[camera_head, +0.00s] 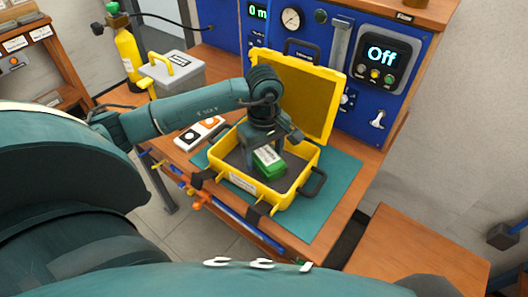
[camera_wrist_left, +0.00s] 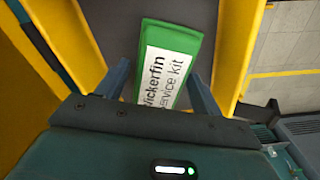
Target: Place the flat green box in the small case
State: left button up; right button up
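The flat green box (camera_head: 268,162) has a white label and is inside the open yellow small case (camera_head: 232,180), over its dark grey floor. In the left wrist view the green box (camera_wrist_left: 170,65) shows its label, with its near end hidden by my gripper. My left gripper (camera_head: 262,150) reaches down into the case over the box. In the wrist view its fingers (camera_wrist_left: 160,85) stand apart on either side of the box, with a gap showing at the left finger. I cannot tell whether the box rests flat on the case floor. My right gripper is out of view.
The case lid (camera_head: 295,95) stands open at the back. The case sits on a teal mat (camera_head: 335,190) on a wooden bench. A blue panel (camera_head: 345,60) with a display reading "Off" rises behind. A grey box with a yellow handle (camera_head: 172,72) and a white-and-orange device (camera_head: 200,133) are left.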

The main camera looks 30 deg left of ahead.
aim_at(264, 152)
pick_arm(q)
jog(key=shift+o, duration=0.4)
jog(key=shift+r, duration=0.35)
notch_tip(264, 152, up, 12)
jog(key=shift+f, duration=0.2)
